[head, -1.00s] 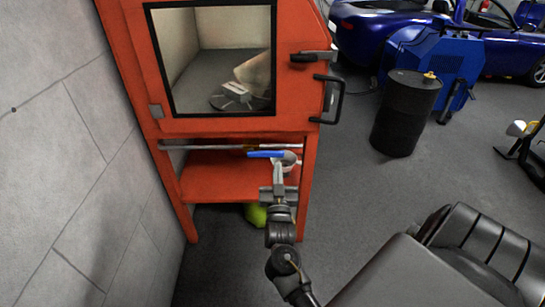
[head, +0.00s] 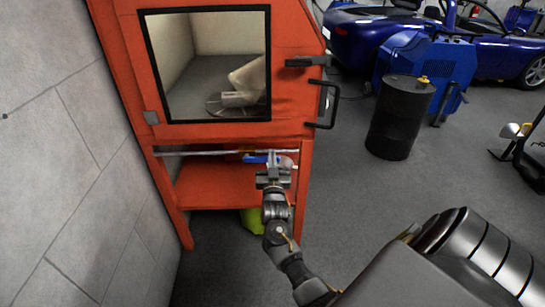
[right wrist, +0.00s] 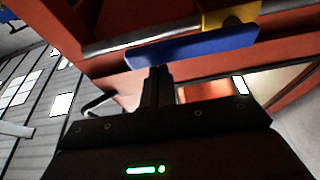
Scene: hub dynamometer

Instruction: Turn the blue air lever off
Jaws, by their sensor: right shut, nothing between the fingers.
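The blue air lever (head: 256,159) sits on a metal pipe (head: 190,153) that runs under the orange cabinet's window. In the right wrist view the lever (right wrist: 190,47) lies roughly along the pipe, beside a yellow fitting (right wrist: 229,16). My right gripper (head: 272,166) is shut and empty in front of the lever, hiding part of it in the head view. In the right wrist view the fingertips (right wrist: 157,70) are just below the lever's left part; I cannot tell whether they touch it. My left gripper is not in view.
The orange cabinet (head: 215,130) has a window and a black door handle (head: 323,104) at right. A grey block wall (head: 70,170) stands close on the left. A black drum (head: 399,120) and a blue machine (head: 428,68) stand at right. The floor between is clear.

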